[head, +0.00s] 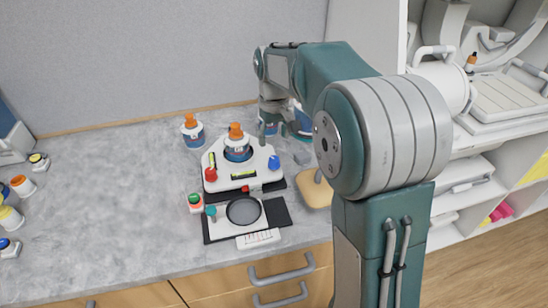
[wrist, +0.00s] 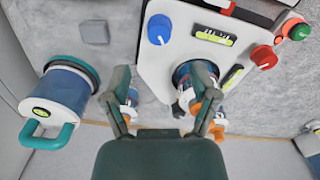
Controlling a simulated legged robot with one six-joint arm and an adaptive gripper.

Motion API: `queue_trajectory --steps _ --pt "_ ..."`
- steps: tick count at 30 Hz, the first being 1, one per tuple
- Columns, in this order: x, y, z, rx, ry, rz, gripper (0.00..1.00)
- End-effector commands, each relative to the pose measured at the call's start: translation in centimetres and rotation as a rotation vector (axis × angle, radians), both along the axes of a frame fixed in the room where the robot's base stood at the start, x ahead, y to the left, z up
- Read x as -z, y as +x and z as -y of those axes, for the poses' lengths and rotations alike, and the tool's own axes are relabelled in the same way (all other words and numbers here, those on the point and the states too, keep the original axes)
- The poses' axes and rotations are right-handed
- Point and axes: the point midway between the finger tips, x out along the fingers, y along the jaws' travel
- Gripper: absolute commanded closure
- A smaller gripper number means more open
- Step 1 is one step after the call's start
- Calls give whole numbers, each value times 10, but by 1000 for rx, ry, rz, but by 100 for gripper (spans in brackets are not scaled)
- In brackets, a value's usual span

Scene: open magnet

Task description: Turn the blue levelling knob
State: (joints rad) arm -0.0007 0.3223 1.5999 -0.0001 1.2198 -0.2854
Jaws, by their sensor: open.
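The blue levelling knob (head: 274,162) sits at the right corner of a white levelling base (head: 220,158) on the counter. In the wrist view the blue knob (wrist: 159,30) is at the top, with a white pointer line on it. My gripper (wrist: 162,80) is open and empty, its fingers pointing toward the base; the knob lies beyond the fingertips and apart from them. In the head view my gripper is partly hidden at the far right of the base. A red knob (head: 210,174) and small green spirit levels (wrist: 213,36) are also on the base.
An orange-capped jar (head: 237,148) stands in the middle of the base, and another (head: 192,130) behind it. A blue jug with a teal handle (wrist: 62,98) stands close to my gripper. A black mat with a dark round pan (head: 243,211) lies in front.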

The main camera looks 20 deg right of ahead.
Motion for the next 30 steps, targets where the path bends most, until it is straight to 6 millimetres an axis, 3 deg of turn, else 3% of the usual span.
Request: queue_trajectory --steps 6,12,24,25,27,30 --pt "42 0 0 1 0 -3 24" --pt "71 -1 0 1 0 -2 24" --pt "81 0 0 1 0 1 24" --pt "81 0 0 1 0 1 33" --pt "81 0 0 1 0 1 64" --pt "81 0 0 1 0 1 100"
